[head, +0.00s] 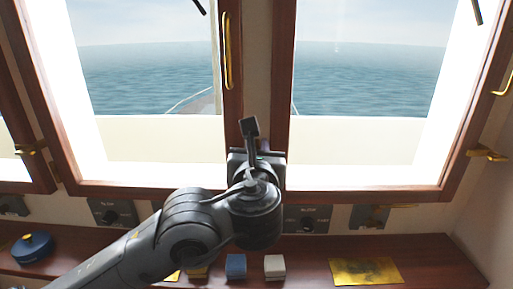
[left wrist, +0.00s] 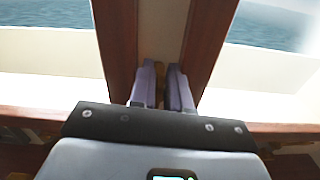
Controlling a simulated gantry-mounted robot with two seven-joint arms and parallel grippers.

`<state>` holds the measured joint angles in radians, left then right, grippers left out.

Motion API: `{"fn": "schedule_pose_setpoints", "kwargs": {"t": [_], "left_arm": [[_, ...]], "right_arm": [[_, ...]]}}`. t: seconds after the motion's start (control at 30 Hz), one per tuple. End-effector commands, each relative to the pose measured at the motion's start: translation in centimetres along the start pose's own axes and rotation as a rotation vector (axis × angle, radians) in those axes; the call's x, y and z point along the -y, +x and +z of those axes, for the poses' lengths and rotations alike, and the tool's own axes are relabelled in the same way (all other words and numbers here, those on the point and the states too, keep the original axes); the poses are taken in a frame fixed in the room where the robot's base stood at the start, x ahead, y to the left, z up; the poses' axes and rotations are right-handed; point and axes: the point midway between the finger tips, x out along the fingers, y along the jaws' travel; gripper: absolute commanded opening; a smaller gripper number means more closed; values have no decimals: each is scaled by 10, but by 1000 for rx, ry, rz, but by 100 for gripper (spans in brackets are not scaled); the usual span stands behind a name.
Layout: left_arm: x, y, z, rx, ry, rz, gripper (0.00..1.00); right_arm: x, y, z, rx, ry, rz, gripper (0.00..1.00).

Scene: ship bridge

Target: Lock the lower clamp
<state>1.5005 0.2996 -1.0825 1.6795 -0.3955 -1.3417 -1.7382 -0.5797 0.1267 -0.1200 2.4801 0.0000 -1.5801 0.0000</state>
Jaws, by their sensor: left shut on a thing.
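My left gripper (head: 257,160) is in front of the wooden post between the two windows, near its lower end. In the left wrist view its two pale purple fingers (left wrist: 162,88) are close together on a thin brass piece (left wrist: 160,78), which looks like the lower clamp. Only a narrow strip of the brass shows between the fingers. In the head view my gripper and wrist hide this piece, so I cannot tell its angle. My right gripper is in neither view.
A long brass handle (head: 227,51) is on the post above my gripper. Other brass clamps sit on the frames at left (head: 31,148) and right (head: 487,154). Below is a wooden shelf with a blue round object (head: 32,248), a blue block (head: 236,266), a pale block (head: 274,267) and a brass plate (head: 365,271).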

Motion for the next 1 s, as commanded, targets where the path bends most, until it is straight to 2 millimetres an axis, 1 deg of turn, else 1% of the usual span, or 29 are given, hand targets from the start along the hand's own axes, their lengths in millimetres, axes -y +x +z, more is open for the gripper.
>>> {"fn": "schedule_pose_setpoints", "kwargs": {"t": [0.17,0.47,1.0], "left_arm": [[2,0,0,2,125,1,0],[8,0,-2,2,405,2,0],[16,0,-9,3,919,4,0]], "right_arm": [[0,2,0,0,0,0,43],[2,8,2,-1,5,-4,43],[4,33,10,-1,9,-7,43]]}}
